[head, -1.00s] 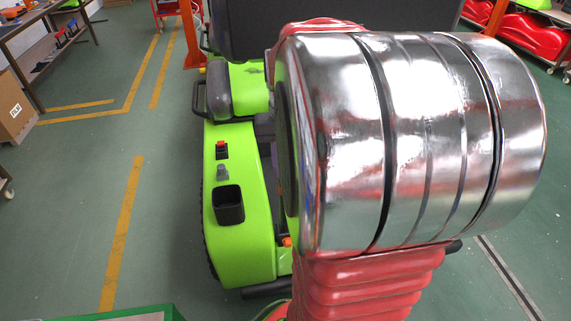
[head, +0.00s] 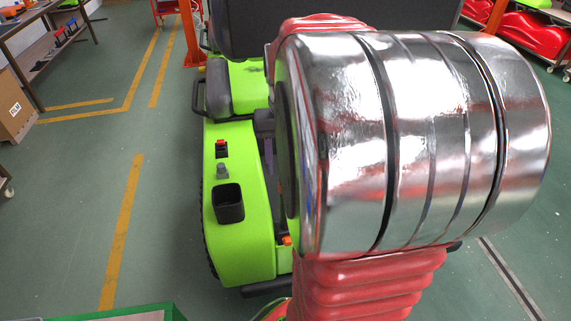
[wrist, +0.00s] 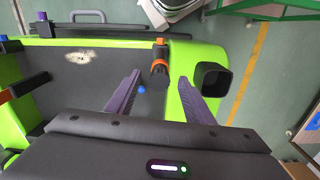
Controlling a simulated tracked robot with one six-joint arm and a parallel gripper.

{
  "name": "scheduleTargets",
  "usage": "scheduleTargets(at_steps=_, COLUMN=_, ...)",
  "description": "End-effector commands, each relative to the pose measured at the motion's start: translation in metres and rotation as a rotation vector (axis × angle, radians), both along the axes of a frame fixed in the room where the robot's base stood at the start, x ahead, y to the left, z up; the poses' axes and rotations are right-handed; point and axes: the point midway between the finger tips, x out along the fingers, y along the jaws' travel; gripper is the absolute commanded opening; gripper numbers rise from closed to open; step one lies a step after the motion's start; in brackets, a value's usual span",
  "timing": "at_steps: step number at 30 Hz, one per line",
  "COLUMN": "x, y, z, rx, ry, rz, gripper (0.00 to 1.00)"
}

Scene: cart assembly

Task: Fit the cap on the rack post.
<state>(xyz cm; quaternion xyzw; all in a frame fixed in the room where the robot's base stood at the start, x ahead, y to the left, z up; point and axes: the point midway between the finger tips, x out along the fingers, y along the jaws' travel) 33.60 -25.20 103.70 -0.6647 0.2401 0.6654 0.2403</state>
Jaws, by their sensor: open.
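My gripper (wrist: 160,76) is open in the wrist view, its two purple fingers apart. A short black part with orange bands (wrist: 160,68) appears between and slightly beyond the fingertips. I cannot tell whether it is the cap or a post, or how far it is from the fingers. No cap is clearly identifiable. In the head view my arm hides most of the work area.
The green cart (head: 245,252) carries a black square cup (head: 229,204), which also shows right of the fingers in the wrist view (wrist: 213,79). A red button (head: 221,147) and grey knob (head: 222,171) are behind it. Open floor lies left of the cart.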

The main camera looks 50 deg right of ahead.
Motion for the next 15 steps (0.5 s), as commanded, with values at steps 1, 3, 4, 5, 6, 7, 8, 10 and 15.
scheduleTargets(at_steps=1, x=0.000, y=0.000, z=0.005, rx=-0.002, ry=-0.002, rz=0.000, gripper=0.48)
scheduleTargets(at_steps=3, x=0.000, y=0.000, z=0.014, rx=-0.002, ry=-0.002, rz=0.000, gripper=0.48)
scheduleTargets(at_steps=4, x=0.001, y=0.000, z=0.018, rx=-0.003, ry=-0.003, rz=0.000, gripper=0.48)
scheduleTargets(at_steps=5, x=0.001, y=0.000, z=0.023, rx=-0.003, ry=-0.003, rz=0.000, gripper=0.48)
scheduleTargets(at_steps=6, x=0.001, y=0.000, z=0.029, rx=-0.002, ry=-0.002, rz=0.000, gripper=0.48)
scheduleTargets(at_steps=7, x=0.001, y=-0.001, z=0.035, rx=-0.003, ry=-0.004, rz=0.000, gripper=0.48)
scheduleTargets(at_steps=8, x=0.001, y=-0.001, z=0.040, rx=-0.003, ry=-0.003, rz=0.000, gripper=0.48)
scheduleTargets(at_steps=10, x=0.001, y=0.000, z=0.053, rx=-0.003, ry=-0.004, rz=0.000, gripper=0.48)
scheduleTargets(at_steps=15, x=0.001, y=-0.001, z=0.082, rx=-0.003, ry=-0.003, rz=0.000, gripper=0.48)
